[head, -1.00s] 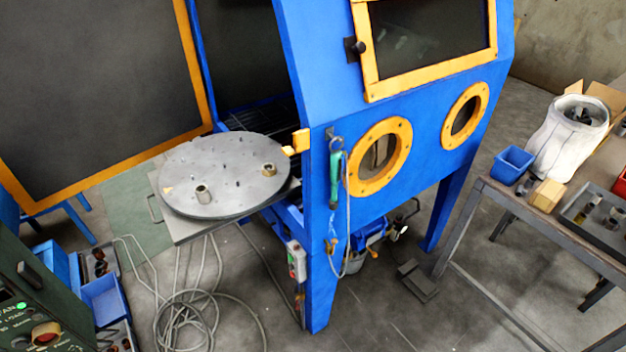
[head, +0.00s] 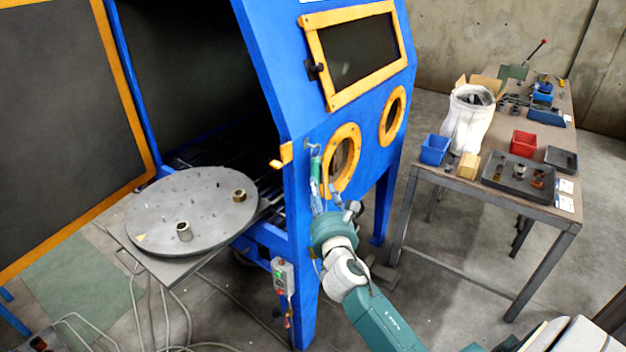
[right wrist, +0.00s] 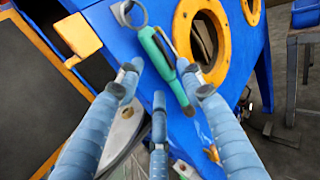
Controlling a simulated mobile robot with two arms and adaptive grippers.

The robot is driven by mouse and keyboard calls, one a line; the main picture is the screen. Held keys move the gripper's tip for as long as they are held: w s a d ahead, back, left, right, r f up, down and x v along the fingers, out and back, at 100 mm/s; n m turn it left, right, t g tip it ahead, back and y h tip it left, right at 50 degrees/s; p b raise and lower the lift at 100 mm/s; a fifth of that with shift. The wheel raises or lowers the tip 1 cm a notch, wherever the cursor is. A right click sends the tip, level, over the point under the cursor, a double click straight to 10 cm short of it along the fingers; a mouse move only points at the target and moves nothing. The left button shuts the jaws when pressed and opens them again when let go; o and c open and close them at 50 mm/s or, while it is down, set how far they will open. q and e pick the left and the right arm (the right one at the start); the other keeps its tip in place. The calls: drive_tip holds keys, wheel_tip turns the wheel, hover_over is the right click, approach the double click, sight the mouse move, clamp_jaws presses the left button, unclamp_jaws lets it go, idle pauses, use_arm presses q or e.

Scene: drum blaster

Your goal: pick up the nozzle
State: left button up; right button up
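The nozzle, a green, pen-like piece, hangs on the front of the blue blaster cabinet. It is at the cabinet's corner post, left of the near round port, in the head view (head: 315,164) and the right wrist view (right wrist: 162,57). A metal ring (right wrist: 130,13) is at its top end. My right gripper (head: 333,198) is just below and in front of it. In the right wrist view its three blue fingers (right wrist: 163,88) are spread open, with the nozzle's lower end showing between and beyond the tips. Contact cannot be told. My left gripper is not in view.
The blue cabinet (head: 270,75) has an orange latch (head: 282,155) left of the nozzle. A round turntable (head: 190,212) juts out at left. Open floor lies between bench and cabinet.

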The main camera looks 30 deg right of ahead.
sight(314, 174)
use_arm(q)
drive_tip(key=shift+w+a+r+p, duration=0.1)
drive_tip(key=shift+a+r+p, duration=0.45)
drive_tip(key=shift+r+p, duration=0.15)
use_arm(e)
drive_tip(key=x, duration=0.6)
drive_tip(key=shift+w+a+r, duration=0.15)
drive_tip(key=shift+w+r, duration=0.05)
drive_tip(key=shift+w, duration=0.3)
drive_tip(key=c, duration=1)
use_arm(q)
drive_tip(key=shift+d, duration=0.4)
use_arm(e)
drive_tip(key=shift+o, duration=0.2)
drive_tip(key=shift+r, duration=0.15)
drive_tip(key=shift+r, duration=0.25)
use_arm(q)
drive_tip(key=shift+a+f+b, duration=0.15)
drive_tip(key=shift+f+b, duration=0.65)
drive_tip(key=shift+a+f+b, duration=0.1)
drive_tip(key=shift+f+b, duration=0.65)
drive_tip(key=shift+b, duration=0.05)
use_arm(e)
drive_tip(key=s+d, duration=0.3)
drive_tip(key=s, duration=0.5)
drive_tip(key=s+d, duration=0.4)
drive_tip(key=s, duration=0.4)
drive_tip(key=shift+s+r, duration=0.3)
drive_tip(key=shift+r, duration=0.1)
